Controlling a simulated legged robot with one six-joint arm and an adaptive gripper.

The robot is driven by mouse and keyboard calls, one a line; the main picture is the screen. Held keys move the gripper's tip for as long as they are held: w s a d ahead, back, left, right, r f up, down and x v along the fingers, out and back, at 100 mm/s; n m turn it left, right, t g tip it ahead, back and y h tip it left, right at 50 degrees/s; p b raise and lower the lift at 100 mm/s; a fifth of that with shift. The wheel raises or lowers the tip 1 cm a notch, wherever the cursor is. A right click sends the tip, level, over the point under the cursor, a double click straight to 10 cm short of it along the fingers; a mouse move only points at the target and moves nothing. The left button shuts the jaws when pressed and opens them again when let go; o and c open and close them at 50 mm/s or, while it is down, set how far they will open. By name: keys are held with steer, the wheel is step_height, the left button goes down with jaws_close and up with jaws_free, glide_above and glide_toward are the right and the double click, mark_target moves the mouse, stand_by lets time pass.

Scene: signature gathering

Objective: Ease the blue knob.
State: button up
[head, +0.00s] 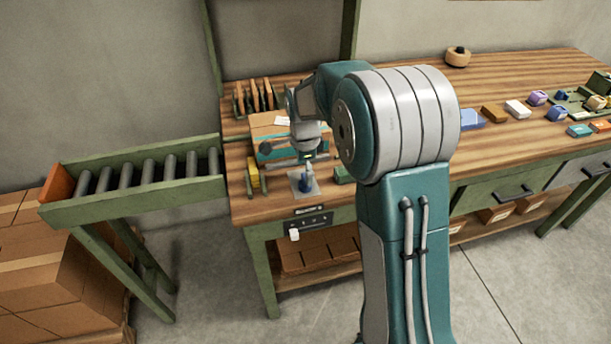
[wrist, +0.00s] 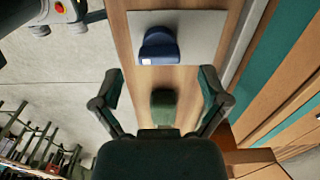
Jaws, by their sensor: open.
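The blue knob (head: 305,183) stands on a pale square plate (head: 316,187) near the front left edge of the wooden workbench. In the wrist view the knob (wrist: 158,46) has a small white mark on its side, and the plate (wrist: 205,30) lies around its foot.
A green block (wrist: 163,105) sits on the bench between my fingers' line of sight. A cardboard box (head: 275,122) stands behind the knob, with a yellow item (head: 253,176) to the left. A roller conveyor (head: 135,178) adjoins the bench's left end. Coloured blocks (head: 517,109) lie at right.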

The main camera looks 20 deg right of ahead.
steer(key=shift+a+f, duration=0.2)
steer(key=shift+f, duration=0.35)
steer(key=shift+a+f, duration=0.15)
steer(key=shift+f, duration=0.35)
steer(key=shift+d+f, duration=0.1)
steer(key=shift+f, duration=0.05)
steer(key=shift+d, duration=0.5)
steer(key=c, duration=0.9)
steer(key=shift+a+f, duration=0.1)
steer(key=shift+a, duration=0.1)
steer(key=shift+c, duration=1.3)
